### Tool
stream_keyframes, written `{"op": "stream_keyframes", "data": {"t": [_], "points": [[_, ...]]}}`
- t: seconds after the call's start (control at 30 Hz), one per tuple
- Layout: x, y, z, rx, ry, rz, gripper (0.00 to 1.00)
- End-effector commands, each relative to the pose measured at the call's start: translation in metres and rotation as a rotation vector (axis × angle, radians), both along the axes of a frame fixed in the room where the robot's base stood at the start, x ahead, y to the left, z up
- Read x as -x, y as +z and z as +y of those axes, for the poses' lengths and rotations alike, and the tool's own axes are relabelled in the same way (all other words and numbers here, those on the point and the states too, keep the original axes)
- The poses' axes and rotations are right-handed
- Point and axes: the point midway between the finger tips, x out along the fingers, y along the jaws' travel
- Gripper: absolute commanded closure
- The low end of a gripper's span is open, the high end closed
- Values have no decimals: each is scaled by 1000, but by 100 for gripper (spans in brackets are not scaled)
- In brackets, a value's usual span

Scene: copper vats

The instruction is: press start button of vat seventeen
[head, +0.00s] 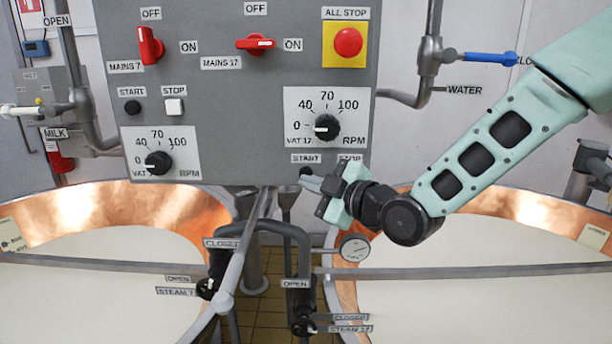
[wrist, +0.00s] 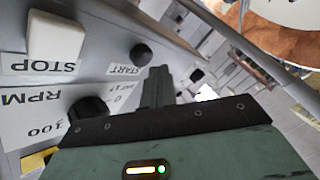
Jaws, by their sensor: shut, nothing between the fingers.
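The grey control panel (head: 230,100) hangs between two copper vats. Vat 17's dial (head: 327,127) points near 0, and the START and STOP labels are below it. The black start button (head: 305,171) shows just above my fingertips; in the wrist view the black button (wrist: 141,55) is beside its START label. The white stop button (wrist: 55,40) also shows there; in the head view my gripper mostly hides it. My gripper (head: 312,184) is shut and empty, its fingertips (wrist: 157,85) close to the start button. I cannot tell whether they touch it.
The red MAINS 17 switch (head: 255,43) lies level, toward ON; the MAINS 7 switch (head: 150,45) stands upright toward OFF. A red ALL STOP button (head: 348,42) is at the upper right. Vat 7's start button (head: 132,107) is at left. Pipes and a gauge (head: 355,248) lie below.

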Motion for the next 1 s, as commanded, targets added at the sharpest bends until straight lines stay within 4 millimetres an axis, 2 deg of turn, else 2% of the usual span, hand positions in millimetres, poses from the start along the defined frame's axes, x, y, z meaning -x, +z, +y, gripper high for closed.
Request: {"op": "stream_keyframes", "data": {"t": [1.0], "points": [[-9,0,0,0,0,0,100]]}}
